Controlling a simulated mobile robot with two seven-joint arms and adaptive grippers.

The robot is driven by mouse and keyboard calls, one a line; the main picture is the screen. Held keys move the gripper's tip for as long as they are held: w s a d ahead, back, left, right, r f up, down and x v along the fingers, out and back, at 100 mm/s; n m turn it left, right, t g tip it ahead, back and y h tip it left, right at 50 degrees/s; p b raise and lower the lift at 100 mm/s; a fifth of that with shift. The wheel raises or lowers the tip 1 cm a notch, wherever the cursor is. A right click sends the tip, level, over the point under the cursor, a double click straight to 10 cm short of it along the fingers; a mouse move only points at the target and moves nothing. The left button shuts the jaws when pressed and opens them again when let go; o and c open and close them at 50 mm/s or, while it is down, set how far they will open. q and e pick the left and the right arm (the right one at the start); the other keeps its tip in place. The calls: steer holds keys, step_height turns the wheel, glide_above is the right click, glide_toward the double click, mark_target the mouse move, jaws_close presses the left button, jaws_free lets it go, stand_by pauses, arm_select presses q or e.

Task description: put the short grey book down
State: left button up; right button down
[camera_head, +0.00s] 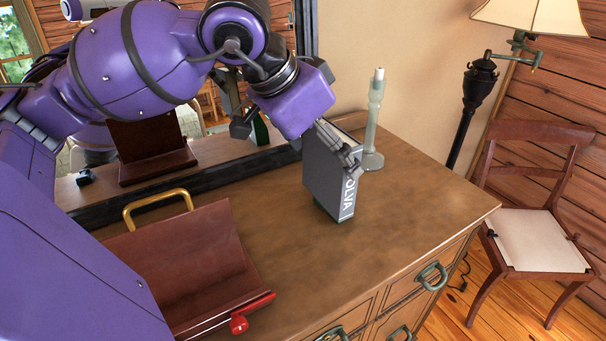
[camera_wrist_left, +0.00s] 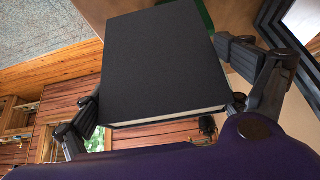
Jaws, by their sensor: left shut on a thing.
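The short grey book (camera_head: 325,182) is upright on its end over the wooden dresser top, with white letters on its spine. My left gripper (camera_head: 338,142) is shut on its upper part. In the left wrist view the book's dark cover (camera_wrist_left: 165,65) fills the middle, with the left gripper's fingers (camera_wrist_left: 170,95) on either side. A dark green thing (camera_head: 322,209) shows at the book's lower edge; it also shows past the book's far end in the wrist view (camera_wrist_left: 203,14). I cannot tell whether the book touches it or the dresser. My right gripper is not in view.
A pale candlestick (camera_head: 374,130) stands close behind the book on the dresser (camera_head: 405,215). A brown stand (camera_head: 190,260) with a brass handle and a red-ended part lies to the left. A framed mirror (camera_head: 230,172) backs the dresser. The dresser top right of the book is clear.

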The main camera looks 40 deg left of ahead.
mark_target(306, 157)
arm_select(q)
steer(key=a+f, duration=0.2)
steer(key=w+a+f+p, duration=0.1)
steer(key=a+f, duration=0.1)
steer(key=shift+a+f, duration=0.35)
steer(key=shift+w+a+f, duration=0.15)
steer(key=shift+a+f, duration=0.35)
steer(key=shift+f, duration=0.2)
step_height(306, 157, down, 3)
steer(key=shift+a+f, duration=0.15)
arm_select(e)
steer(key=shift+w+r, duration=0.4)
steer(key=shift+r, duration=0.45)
arm_select(q)
steer(key=shift+f, duration=0.2)
steer(key=o, duration=1)
steer(key=shift+f, duration=0.1)
steer(key=shift+o, duration=0.4)
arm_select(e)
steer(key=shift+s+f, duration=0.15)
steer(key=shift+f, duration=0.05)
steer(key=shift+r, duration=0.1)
